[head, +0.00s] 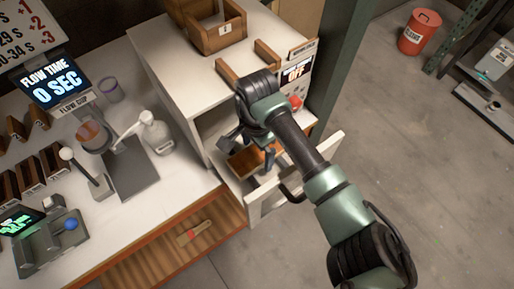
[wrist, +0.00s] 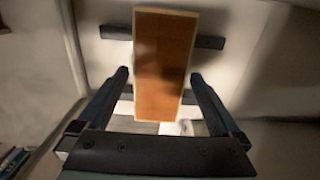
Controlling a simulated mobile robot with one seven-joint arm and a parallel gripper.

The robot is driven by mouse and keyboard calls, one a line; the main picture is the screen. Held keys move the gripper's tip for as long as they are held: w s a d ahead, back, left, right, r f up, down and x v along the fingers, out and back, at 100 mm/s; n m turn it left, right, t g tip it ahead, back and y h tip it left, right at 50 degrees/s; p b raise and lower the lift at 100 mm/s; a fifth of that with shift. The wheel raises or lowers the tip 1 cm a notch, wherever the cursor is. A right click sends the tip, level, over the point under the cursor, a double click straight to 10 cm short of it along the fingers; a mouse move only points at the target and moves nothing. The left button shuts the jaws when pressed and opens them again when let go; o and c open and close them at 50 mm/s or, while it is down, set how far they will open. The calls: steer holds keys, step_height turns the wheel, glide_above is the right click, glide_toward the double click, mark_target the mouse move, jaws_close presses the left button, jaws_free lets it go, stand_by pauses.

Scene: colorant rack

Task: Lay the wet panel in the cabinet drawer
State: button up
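The wet panel (head: 243,162), a glossy orange-brown board with a pale edge, lies at the open cabinet drawer (head: 262,199). In the wrist view the panel (wrist: 162,60) appears flat across dark bars (wrist: 203,42) on a pale surface. My gripper (head: 250,146) is above the panel, its fingers spread. In the wrist view my gripper (wrist: 158,76) has a finger on either side of the panel. A gap shows at the left finger; the right fingertip is close to the panel's edge, and I cannot tell whether it touches. My arm hides part of the drawer.
The white cabinet (head: 165,65) carries a wooden box (head: 213,38) and an OFF display (head: 297,72). A bench (head: 130,225) to the left holds a white bottle (head: 156,135) and a flow cup stand. A red bin (head: 418,32) stands on open floor at the right.

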mark_target(257, 154)
step_height(257, 154, up, 12)
steer(key=b, duration=0.2)
steer(key=shift+r+b, duration=0.2)
steer(key=shift+b, duration=0.2)
stand_by(0.4)
